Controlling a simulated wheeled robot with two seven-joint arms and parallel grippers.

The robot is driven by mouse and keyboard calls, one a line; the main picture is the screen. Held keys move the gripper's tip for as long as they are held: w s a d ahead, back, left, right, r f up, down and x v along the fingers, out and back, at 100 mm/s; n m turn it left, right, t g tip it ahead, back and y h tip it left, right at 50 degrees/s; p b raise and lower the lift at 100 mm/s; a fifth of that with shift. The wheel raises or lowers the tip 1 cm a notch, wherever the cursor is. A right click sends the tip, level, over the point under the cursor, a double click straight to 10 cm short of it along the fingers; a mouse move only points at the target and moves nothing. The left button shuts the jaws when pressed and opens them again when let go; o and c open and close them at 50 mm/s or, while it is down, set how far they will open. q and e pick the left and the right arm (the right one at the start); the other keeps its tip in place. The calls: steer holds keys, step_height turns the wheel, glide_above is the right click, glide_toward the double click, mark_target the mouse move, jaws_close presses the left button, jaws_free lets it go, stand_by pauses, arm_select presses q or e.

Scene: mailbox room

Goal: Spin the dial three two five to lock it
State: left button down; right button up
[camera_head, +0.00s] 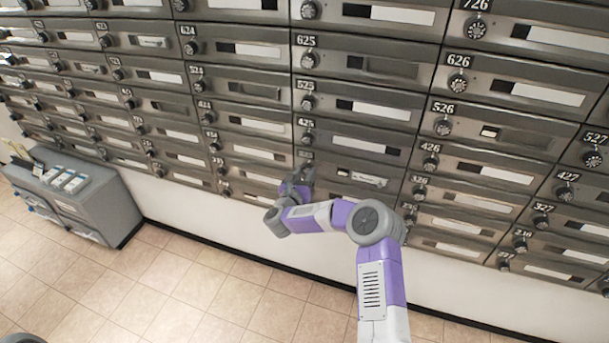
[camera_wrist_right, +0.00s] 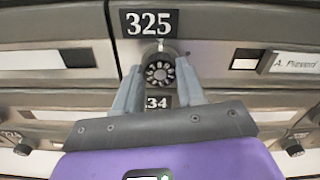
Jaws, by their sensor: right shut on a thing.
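In the right wrist view, a round black dial (camera_wrist_right: 159,71) with pale markings sits under the number plate 325 (camera_wrist_right: 149,23) on a grey mailbox door. My right gripper (camera_wrist_right: 160,78) has one finger on each side of this dial and is shut on it. The dial's exact setting is too small to read. In the head view, my right gripper (camera_head: 300,180) reaches the mailbox wall at the left end of the 325 mailbox (camera_head: 362,179), and it hides the dial there. My left gripper is not in view.
Rows of numbered mailboxes with similar dials fill the wall, such as 425 (camera_head: 350,140) above and 426 (camera_head: 480,168) to the right. A grey cabinet (camera_head: 85,200) with small items on top stands at the left. The tiled floor (camera_head: 200,285) in front is clear.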

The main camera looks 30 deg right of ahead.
steer(key=shift+r, duration=0.1)
steer(key=o, duration=1.1)
steer(key=shift+c, duration=0.2)
steer(key=p+v, duration=0.1)
steer(key=v, duration=0.6)
steer(key=shift+s+a+p, duration=0.2)
steer(key=shift+a+p, duration=0.05)
steer(key=shift+p, duration=0.1)
